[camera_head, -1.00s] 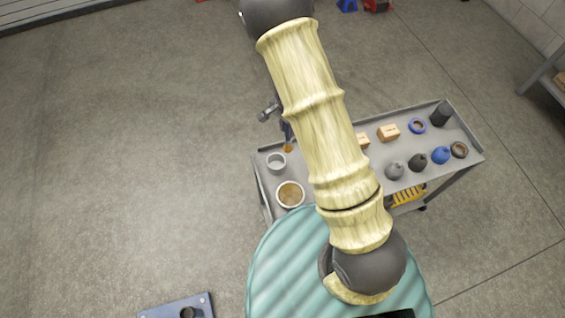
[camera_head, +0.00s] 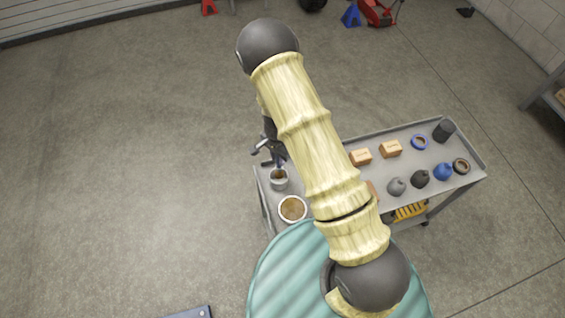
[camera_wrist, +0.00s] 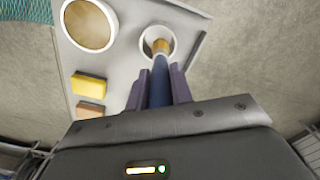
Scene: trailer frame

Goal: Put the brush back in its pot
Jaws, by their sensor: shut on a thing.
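The brush (camera_wrist: 159,84) has a dark blue handle and an orange-tan tip. My gripper (camera_wrist: 158,90) is shut on its handle, with a purple-grey finger on each side. The pot (camera_wrist: 147,47) is a small, light grey round cup at the cart's corner. In the wrist view the brush tip overlaps the pot's opening; how deep it sits inside is unclear. In the head view the pot (camera_head: 280,184) stands below my gripper (camera_head: 275,157), with the tip at its mouth. The upper handle is hidden by my gripper.
A wider bowl with brown contents (camera_head: 293,209) stands close to the pot on the grey cart (camera_head: 402,150). Boxes (camera_head: 361,157), several dark and blue rounded items and rings lie farther right. My arm hides the cart's middle. Open floor lies left.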

